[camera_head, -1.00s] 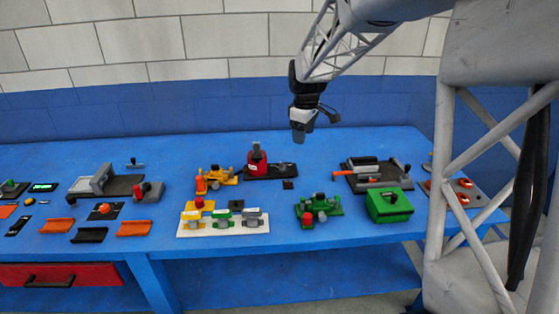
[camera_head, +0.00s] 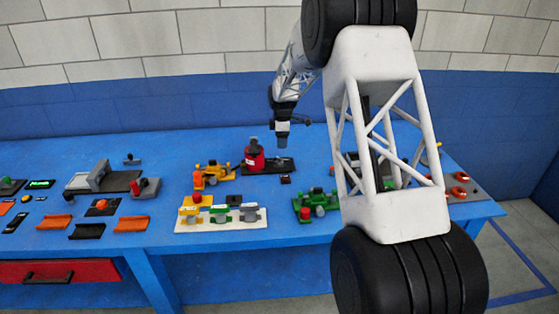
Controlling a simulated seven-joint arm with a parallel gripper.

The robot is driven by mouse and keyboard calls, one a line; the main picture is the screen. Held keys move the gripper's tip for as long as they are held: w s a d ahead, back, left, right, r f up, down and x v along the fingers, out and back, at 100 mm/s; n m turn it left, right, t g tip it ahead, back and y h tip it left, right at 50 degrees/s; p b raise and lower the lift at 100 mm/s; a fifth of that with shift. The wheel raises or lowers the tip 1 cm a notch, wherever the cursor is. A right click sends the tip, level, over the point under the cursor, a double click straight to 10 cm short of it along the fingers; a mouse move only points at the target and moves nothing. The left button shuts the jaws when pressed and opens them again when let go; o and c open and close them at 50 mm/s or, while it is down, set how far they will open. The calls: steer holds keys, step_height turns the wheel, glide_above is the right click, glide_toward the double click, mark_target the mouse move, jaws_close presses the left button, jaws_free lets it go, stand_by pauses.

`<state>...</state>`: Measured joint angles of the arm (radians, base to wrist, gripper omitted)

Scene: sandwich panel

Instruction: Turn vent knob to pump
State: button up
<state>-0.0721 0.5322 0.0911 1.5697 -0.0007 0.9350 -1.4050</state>
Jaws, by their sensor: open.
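My gripper (camera_head: 283,144) hangs pointing down in the air over the back of the blue table (camera_head: 120,150). It appears just right of a red canister with a dark grey top (camera_head: 254,157), which stands on a black base plate (camera_head: 281,165). Nothing shows between the fingers, and the finger gap is too small to make out. No vent knob or pump marking can be read at this size, so I cannot tell which part is the vent knob.
A yellow-orange fixture (camera_head: 215,171) stands left of the canister. A white plate (camera_head: 222,223) with several small units lies in front. A green fixture (camera_head: 314,205) is to the right. My arm hides much of the right side. Several fixtures fill the left end.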

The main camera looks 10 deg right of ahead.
mark_target(280, 159)
steer(key=shift+n, duration=0.5)
steer(key=w+f, duration=0.3)
steer(key=f, duration=0.1)
steer(key=shift+a, duration=0.35)
steer(key=shift+f, duration=0.1)
steer(key=shift+f, duration=3.75)
steer(key=c, duration=0.9)
